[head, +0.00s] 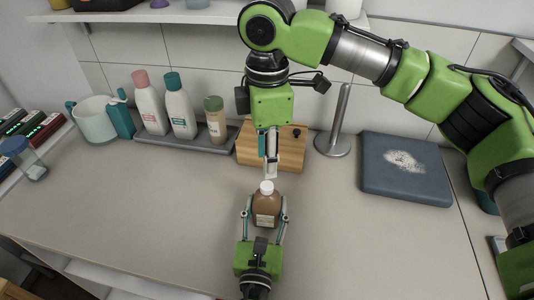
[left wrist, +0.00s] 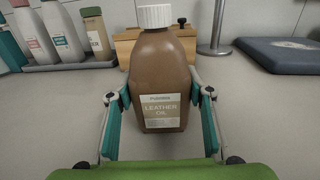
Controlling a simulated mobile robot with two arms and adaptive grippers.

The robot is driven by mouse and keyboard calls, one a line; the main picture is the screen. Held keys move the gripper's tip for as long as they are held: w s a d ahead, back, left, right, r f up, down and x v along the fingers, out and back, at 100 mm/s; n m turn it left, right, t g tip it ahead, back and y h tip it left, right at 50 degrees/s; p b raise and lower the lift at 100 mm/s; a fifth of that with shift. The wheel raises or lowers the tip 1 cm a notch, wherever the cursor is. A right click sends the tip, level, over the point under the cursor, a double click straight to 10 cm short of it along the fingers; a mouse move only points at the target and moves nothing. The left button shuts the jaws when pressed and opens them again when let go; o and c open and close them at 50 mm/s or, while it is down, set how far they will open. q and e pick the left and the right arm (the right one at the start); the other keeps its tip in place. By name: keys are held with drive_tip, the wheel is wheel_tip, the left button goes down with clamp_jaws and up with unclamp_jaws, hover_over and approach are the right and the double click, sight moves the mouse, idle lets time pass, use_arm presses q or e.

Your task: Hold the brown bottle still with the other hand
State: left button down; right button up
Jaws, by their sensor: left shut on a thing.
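The brown bottle (head: 266,212) with a white cap stands upright on the counter. In the left wrist view the brown bottle (left wrist: 160,75) fills the middle, its label reading "Leather Oil". My left gripper (head: 266,216) comes from the front and is shut on the bottle, one finger on each side; its fingers also show in the left wrist view (left wrist: 160,98). My right gripper (head: 270,165) points down just behind and above the white cap. Its fingers appear edge-on, so I cannot tell whether they are open or shut.
A wooden block (head: 290,150) stands behind the bottle. A grey tray (head: 190,142) with several bottles is at the back left. A metal stand (head: 333,146) and a blue-grey pad (head: 380,180) are to the right. The counter beside the bottle is clear.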

sight(267, 185)
use_arm(q)
drive_tip(key=shift+f, duration=0.1)
use_arm(e)
drive_tip(key=shift+f, duration=0.1)
drive_tip(key=shift+f, duration=3.9)
clamp_jaws()
drive_tip(key=shift+m, duration=1.1)
drive_tip(key=shift+o, duration=0.7)
unclamp_jaws()
